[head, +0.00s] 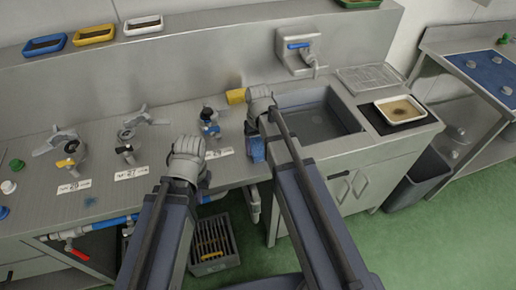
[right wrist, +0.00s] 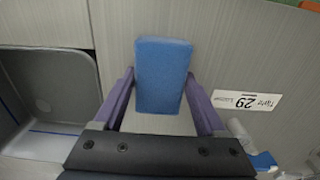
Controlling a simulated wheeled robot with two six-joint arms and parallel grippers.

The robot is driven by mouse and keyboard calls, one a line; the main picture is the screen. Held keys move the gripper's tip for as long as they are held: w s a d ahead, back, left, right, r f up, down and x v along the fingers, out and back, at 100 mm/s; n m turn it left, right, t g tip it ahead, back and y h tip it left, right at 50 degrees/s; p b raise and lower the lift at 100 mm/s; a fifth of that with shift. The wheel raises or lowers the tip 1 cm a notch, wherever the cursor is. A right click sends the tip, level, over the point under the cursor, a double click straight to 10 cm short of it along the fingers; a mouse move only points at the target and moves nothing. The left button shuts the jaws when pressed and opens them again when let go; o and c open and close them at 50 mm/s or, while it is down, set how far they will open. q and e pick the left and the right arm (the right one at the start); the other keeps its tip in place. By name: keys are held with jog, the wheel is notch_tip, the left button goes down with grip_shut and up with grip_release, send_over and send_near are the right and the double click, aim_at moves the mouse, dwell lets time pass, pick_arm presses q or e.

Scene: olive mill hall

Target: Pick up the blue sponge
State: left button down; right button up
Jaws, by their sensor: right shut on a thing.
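The blue sponge (right wrist: 162,75) is between the two purple fingers of my right gripper (right wrist: 160,98) in the right wrist view. The right gripper is shut on it. In the head view the sponge (head: 256,149) shows as a blue block just below my right gripper (head: 259,108), left of the sink. I cannot tell whether it still touches the counter. My left gripper (head: 188,158) is over the counter front, left of the sponge.
The sink (head: 315,112) lies right of the right gripper, under a wall tap (head: 300,45). A yellow block (head: 236,96) lies behind the gripper. Metal fittings (head: 127,135) and number labels (head: 131,173) stand on the left counter. A white tray (head: 400,109) sits right of the sink.

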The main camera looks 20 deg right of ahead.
aim_at(258, 146)
jog(key=shift+r, duration=0.1)
notch_tip(258, 146, up, 10)
jog(key=p, duration=1)
jog(key=o, duration=0.9)
jog(key=shift+c, duration=0.2)
jog(key=c, duration=0.6)
